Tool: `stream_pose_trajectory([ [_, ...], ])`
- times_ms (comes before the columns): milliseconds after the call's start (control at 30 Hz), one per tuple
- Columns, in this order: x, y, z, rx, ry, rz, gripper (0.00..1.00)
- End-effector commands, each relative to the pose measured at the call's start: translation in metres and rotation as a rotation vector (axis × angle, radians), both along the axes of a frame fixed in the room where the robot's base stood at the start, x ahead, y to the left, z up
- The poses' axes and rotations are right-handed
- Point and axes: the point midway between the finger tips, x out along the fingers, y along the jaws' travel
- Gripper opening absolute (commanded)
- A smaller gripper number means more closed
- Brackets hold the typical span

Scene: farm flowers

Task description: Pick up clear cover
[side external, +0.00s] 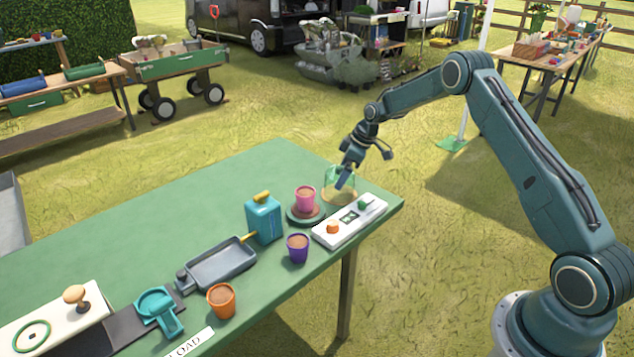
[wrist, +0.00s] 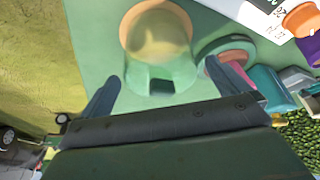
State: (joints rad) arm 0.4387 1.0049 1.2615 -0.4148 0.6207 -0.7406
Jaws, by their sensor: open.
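The clear cover (side external: 328,177) is a see-through, green-tinted dome at the far right corner of the green table, with a tan round base showing through it. In the wrist view the cover (wrist: 158,74) is near the picture's middle, with the tan disc above. My gripper (side external: 346,183) is open at the cover, pointing down. In the wrist view its two fingers (wrist: 164,88) are spread on either side of the cover's lower part. I cannot tell whether they touch it. One finger hides part of the cover in the side view.
A pink pot (side external: 305,198) on a round stand is close beside the cover. A white panel (side external: 348,224) with orange and green knobs lies in front. A teal can (side external: 263,220), purple pot (side external: 297,248), grey tray (side external: 220,264) and orange pot (side external: 221,301) stand left. The table's far left is clear.

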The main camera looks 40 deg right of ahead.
Motion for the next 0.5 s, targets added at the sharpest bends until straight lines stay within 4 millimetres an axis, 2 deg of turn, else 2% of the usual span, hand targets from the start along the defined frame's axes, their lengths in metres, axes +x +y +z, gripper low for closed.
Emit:
stream_pose_trajectory([
  [200,0.008,0.006,-0.021,0.0,0.001,0.001,1.0],
  [500,0.009,0.006,-0.026,-0.001,0.0,0.0,1.0],
])
